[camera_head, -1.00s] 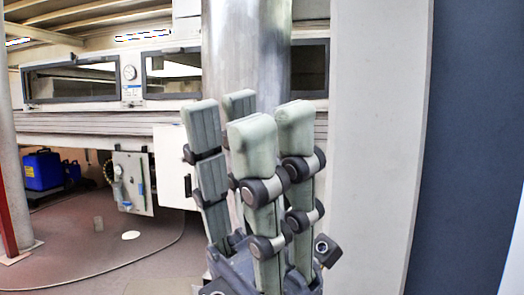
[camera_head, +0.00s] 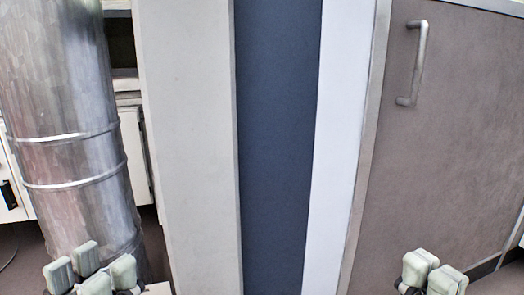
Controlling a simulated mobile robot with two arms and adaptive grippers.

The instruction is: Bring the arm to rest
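My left gripper (camera_head: 90,271) shows at the bottom left edge, in front of the metal duct. Only its pale green fingertips show, pointing up, with gaps between them and nothing held there. My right gripper (camera_head: 433,272) is at the bottom right edge, in front of the brown door. Only two of its pale fingertips and some dark joints show. Its spread cannot be made out. The rest of both arms is below the picture.
A shiny round metal duct (camera_head: 65,125) stands at the left. Pale, dark blue (camera_head: 275,150) and white upright panels fill the middle. A brown door (camera_head: 460,140) with a metal handle (camera_head: 415,62) is at the right. A little floor shows at the lower left.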

